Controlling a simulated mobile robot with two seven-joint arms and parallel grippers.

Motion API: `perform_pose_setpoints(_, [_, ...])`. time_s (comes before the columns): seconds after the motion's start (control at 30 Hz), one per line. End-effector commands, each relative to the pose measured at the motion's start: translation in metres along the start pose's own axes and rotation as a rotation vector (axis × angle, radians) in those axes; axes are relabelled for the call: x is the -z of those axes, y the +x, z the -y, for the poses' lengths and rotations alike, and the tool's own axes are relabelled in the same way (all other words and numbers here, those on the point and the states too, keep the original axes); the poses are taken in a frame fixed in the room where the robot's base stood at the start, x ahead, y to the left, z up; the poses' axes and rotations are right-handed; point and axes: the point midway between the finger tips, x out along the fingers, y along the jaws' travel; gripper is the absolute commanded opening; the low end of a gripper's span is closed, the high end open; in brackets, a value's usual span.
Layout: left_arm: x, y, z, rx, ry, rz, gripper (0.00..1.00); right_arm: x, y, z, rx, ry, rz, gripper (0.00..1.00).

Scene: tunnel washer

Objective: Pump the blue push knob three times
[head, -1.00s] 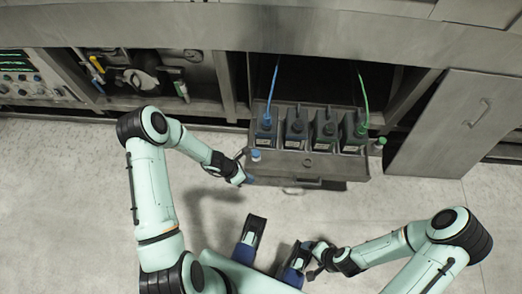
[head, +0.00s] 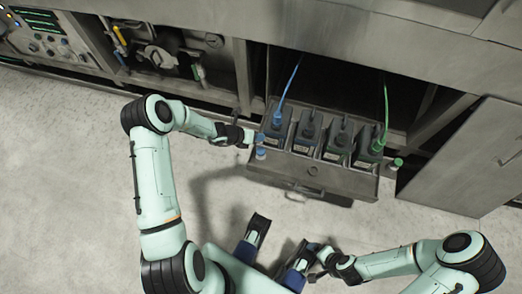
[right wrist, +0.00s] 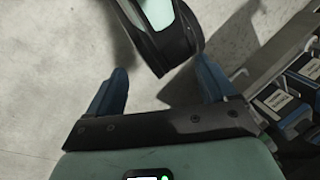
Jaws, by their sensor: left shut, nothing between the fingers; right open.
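The blue push knob (head: 261,153) stands at the left front corner of the pulled-out drawer (head: 350,184) in the head view. My left gripper (head: 258,138) is shut and empty. Its blue tips appear just above the knob in the picture; I cannot tell whether they touch it. My right gripper (head: 313,254) is low in the head view, well away from the drawer. It also shows in the right wrist view (right wrist: 160,85), with its two blue fingers apart and nothing between them.
Several dark canisters (head: 306,130) stand in the drawer, with a blue hose (head: 290,85) and a green hose (head: 386,100). A green knob (head: 397,162) is at its right end. A grey panel (head: 465,150) stands open at right. The floor in front is clear.

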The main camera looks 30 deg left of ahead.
Motion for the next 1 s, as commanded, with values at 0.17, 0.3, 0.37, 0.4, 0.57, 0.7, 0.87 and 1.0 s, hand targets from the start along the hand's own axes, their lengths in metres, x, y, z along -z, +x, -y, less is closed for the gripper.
perform_pose_setpoints(0.17, [0.003,0.003,-0.002,0.000,0.001,-0.002,0.00,0.004,0.004,-0.001,-0.001,0.001,-0.010,0.85])
perform_pose_setpoints(0.3, [0.007,0.008,-0.006,0.000,0.000,-0.002,0.00,0.013,0.010,-0.004,-0.003,0.004,-0.035,0.85])
perform_pose_setpoints(0.37, [0.009,0.012,-0.008,0.000,0.000,-0.003,0.00,0.018,0.014,-0.006,-0.003,0.005,-0.050,0.85])
perform_pose_setpoints(0.4, [0.011,0.014,-0.010,0.000,0.000,-0.003,0.00,0.022,0.017,-0.007,-0.004,0.006,-0.061,0.85])
perform_pose_setpoints(0.57, [0.019,0.025,-0.018,0.000,0.001,-0.003,0.00,0.042,0.029,-0.012,-0.008,0.010,-0.115,0.85])
perform_pose_setpoints(0.7, [0.026,0.035,-0.025,-0.001,0.000,-0.003,0.00,0.061,0.039,-0.016,-0.011,0.014,-0.167,0.85])
perform_pose_setpoints(0.87, [0.034,0.045,-0.033,-0.001,0.000,-0.003,0.00,0.082,0.049,-0.021,-0.015,0.017,-0.223,0.85])
perform_pose_setpoints(1.0, [0.040,0.054,-0.039,0.000,0.001,-0.004,0.00,0.068,0.062,-0.033,-0.034,0.031,-0.175,0.85])
